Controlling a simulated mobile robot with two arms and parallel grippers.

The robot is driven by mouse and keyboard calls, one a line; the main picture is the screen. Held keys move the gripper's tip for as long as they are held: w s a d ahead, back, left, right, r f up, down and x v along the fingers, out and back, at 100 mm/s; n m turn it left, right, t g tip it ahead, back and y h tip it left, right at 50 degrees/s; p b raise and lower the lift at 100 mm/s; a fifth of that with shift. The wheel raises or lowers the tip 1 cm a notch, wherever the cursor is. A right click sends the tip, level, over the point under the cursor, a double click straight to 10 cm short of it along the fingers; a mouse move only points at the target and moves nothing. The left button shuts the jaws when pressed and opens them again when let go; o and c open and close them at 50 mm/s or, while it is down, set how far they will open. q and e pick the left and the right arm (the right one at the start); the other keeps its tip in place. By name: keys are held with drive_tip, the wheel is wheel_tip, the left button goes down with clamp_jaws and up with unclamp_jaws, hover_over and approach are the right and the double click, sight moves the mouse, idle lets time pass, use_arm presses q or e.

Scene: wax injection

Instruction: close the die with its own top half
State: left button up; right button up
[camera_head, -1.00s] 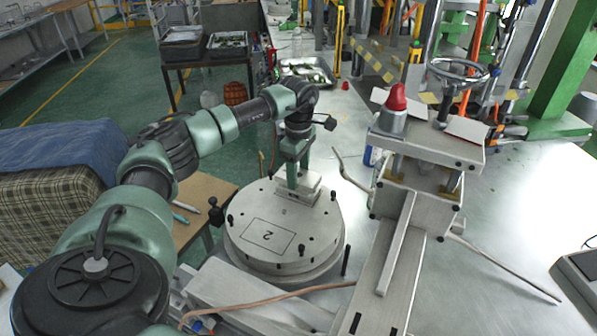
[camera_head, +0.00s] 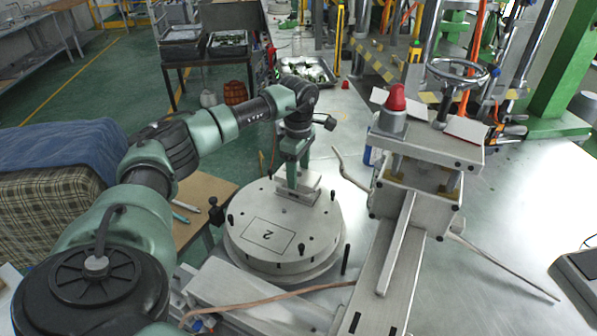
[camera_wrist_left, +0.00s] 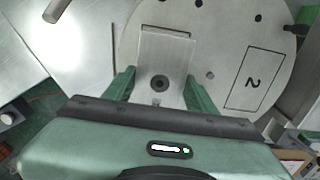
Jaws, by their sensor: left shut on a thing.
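My left gripper (camera_head: 291,180) points down over a round metal plate (camera_head: 322,224) marked "2". It is shut on a pale rectangular metal block (camera_head: 302,191), which I take to be a die part. In the left wrist view the block (camera_wrist_left: 166,52) lies between the two green fingers of the gripper (camera_wrist_left: 160,88), with a dark round hole in its near part. The block is above the far part of the plate; I cannot tell whether it is touching. The gripper hides part of the block, and I cannot tell the die halves apart. My right gripper is not in view.
Dark pegs (camera_head: 304,247) stand around the plate. To its right is a metal press (camera_head: 425,190) with a red-topped cap (camera_head: 396,98) and a handwheel (camera_head: 458,71). A cable (camera_head: 270,300) runs in front. The steel table (camera_head: 505,220) has free room at right.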

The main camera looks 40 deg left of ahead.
sight(299, 175)
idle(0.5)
use_arm(q)
drive_tip(key=shift+f+b, duration=0.55)
drive_tip(key=shift+f, duration=0.4)
drive_tip(key=o, duration=1.8)
drive_tip(key=shift+r, duration=0.1)
drive_tip(key=shift+r, duration=0.3)
wheel_tip(299, 175, up, 6)
drive_tip(key=shift+r+b, duration=0.2)
drive_tip(key=shift+b, duration=0.9)
drive_tip(key=shift+r, duration=0.35)
